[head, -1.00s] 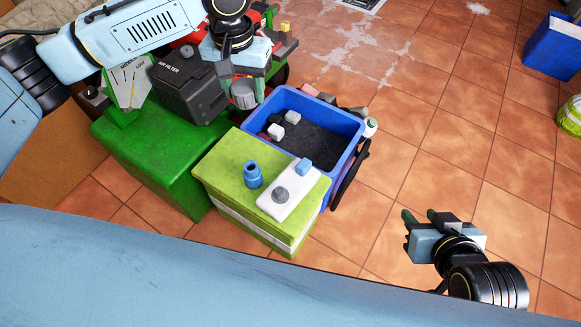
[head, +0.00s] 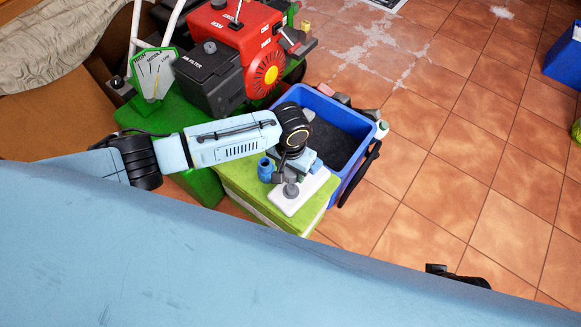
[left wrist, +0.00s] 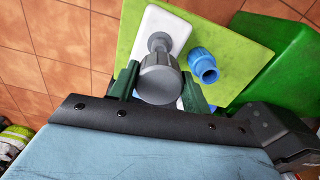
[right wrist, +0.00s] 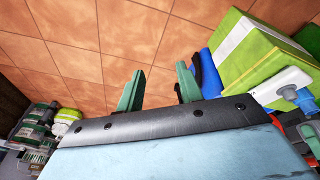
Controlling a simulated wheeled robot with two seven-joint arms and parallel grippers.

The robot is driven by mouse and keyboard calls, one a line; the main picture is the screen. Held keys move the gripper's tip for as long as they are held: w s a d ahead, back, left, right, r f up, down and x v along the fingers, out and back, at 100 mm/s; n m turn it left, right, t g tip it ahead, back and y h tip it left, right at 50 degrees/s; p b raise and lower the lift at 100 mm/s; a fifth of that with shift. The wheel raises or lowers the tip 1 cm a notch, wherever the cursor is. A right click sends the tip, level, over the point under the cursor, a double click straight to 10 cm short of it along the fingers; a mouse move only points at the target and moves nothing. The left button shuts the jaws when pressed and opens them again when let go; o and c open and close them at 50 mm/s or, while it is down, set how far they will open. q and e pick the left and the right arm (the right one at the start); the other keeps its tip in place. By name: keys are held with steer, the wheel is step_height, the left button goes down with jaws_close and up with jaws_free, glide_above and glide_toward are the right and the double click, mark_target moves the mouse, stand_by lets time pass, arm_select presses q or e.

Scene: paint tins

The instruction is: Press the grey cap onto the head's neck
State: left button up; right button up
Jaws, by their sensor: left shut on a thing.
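The grey cap (left wrist: 160,80) is between the green fingers of my left gripper (left wrist: 158,90), which is shut on it. In the left wrist view, the grey neck (left wrist: 158,42) rises from the white head (left wrist: 160,22) close to the held cap. Whether cap and neck touch is unclear. In the head view, my left gripper (head: 297,166) is over the white head (head: 300,201), which lies on the lime-green box (head: 240,190); the grey neck (head: 291,190) shows just below it. My right gripper (right wrist: 158,88) is open and empty, away from the head.
A blue fitting (head: 265,169) stands on the lime box beside the white head. The blue bin (head: 345,110) adjoins the box behind. A red engine (head: 235,45) and green block (head: 205,185) are nearby. Tiled floor at right is open.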

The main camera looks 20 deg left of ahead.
mark_target(290, 188)
steer(key=shift+f, duration=0.1)
